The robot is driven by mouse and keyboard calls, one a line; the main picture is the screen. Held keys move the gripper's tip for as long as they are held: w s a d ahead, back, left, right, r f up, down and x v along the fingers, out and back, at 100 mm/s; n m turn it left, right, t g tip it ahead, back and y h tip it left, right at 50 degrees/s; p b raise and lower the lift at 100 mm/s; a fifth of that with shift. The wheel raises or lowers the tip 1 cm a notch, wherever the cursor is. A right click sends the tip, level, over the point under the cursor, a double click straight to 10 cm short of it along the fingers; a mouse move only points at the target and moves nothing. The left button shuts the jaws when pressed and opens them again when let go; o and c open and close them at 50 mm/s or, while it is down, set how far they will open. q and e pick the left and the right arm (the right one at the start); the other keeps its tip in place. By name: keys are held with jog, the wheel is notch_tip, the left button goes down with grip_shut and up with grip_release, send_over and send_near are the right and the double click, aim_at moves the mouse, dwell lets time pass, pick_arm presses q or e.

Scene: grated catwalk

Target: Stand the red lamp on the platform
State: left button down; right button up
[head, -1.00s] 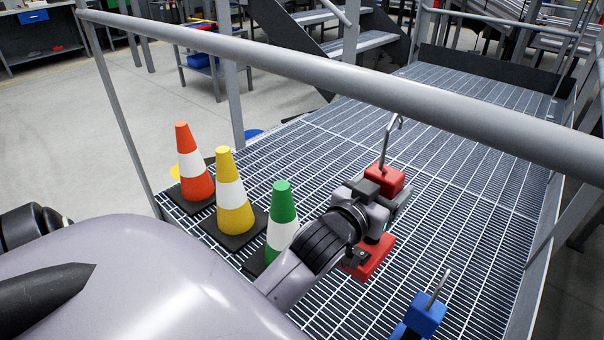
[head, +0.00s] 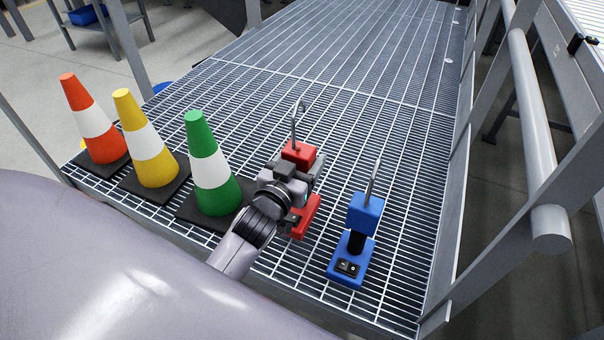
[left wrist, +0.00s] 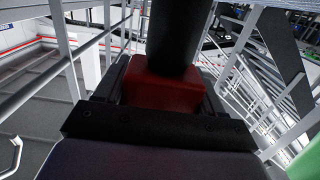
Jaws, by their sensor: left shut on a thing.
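The red lamp has a red head (head: 299,153) with a metal hook on top and a red base (head: 306,217). It is upright over the platform's metal grating (head: 345,130), between the green cone and a blue lamp. My left gripper (head: 297,178) is shut on the lamp's middle, which it mostly hides in the head view. I cannot tell whether the base touches the grating. In the left wrist view a red block of the lamp (left wrist: 165,92) and its black stem (left wrist: 178,35) show between the jaws. My right gripper is not in view.
A blue lamp (head: 365,213) stands to the right. An orange cone (head: 92,120), a yellow cone (head: 143,140) and a green cone (head: 207,165) stand in a row at left. A railing (head: 525,90) runs along the right. The grating behind the lamps is clear.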

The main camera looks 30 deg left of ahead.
aim_at(303, 170)
pick_arm(q)
notch_tip(303, 170, down, 3)
jog(key=shift+f+b, duration=0.1)
jog(key=shift+b, duration=0.45)
jog(key=shift+f, duration=0.25)
jog(key=shift+r, duration=0.1)
jog(key=shift+c, duration=0.6)
grip_release()
jog(key=shift+f, duration=0.2)
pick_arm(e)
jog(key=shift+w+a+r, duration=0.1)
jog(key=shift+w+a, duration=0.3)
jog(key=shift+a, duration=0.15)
pick_arm(q)
jog(key=shift+r, duration=0.15)
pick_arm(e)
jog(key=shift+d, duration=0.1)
